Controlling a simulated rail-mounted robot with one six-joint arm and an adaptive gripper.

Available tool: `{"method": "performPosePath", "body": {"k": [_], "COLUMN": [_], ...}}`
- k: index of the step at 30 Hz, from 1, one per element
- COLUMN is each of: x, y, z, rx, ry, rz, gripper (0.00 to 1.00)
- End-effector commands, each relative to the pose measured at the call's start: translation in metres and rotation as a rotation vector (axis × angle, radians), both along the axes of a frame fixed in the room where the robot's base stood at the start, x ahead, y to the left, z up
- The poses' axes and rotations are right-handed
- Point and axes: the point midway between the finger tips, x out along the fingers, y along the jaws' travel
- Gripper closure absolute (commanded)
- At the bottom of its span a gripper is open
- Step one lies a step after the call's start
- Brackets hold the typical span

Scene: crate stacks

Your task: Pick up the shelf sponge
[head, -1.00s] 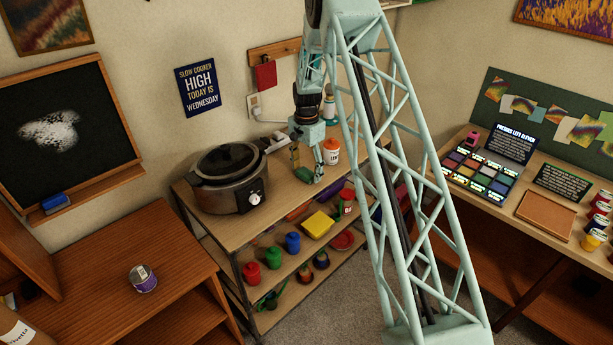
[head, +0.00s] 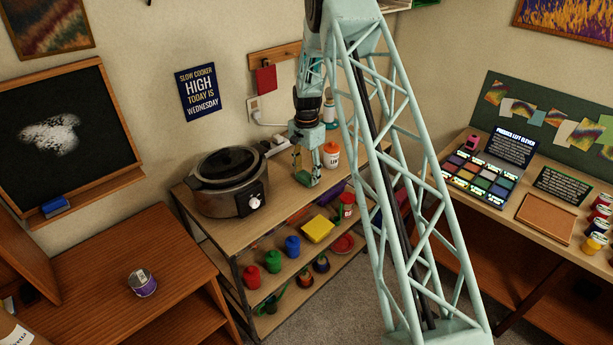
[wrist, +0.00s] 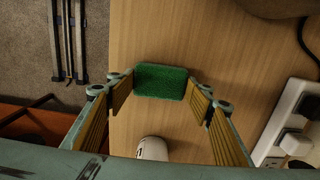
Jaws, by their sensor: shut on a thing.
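A green sponge (wrist: 161,82) lies between the fingertips of my gripper (wrist: 162,88) in the wrist view, above the wooden top. My gripper is shut on it from both sides. In the head view my gripper (head: 306,178) points down over the top of the shelf unit (head: 262,205), between the slow cooker and a white jar. The sponge is small and mostly covered by the fingers there. I cannot tell whether it touches the wood.
The slow cooker (head: 229,182) stands left of my gripper. A white jar with an orange lid (head: 331,156) stands close on the right. A power strip (wrist: 285,125) lies nearby. A yellow block (head: 318,229) and several coloured pots are on the shelf below.

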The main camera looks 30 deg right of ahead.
Motion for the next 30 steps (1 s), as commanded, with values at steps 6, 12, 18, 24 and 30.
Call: {"method": "performPosePath", "body": {"k": [6,12,18,24,30], "x": [0.000,0.001,0.000,-0.016,-0.040], "y": [0.000,0.000,0.000,0.005,0.011], "z": [0.009,0.022,0.035,0.036,0.038], "rx": [0.000,0.000,-0.001,0.000,0.000], "ry": [0.000,-0.002,-0.001,0.000,0.000], "rz": [0.000,0.000,0.000,0.000,0.000], "gripper": [0.59,0.59,0.59,0.59,0.59]}}
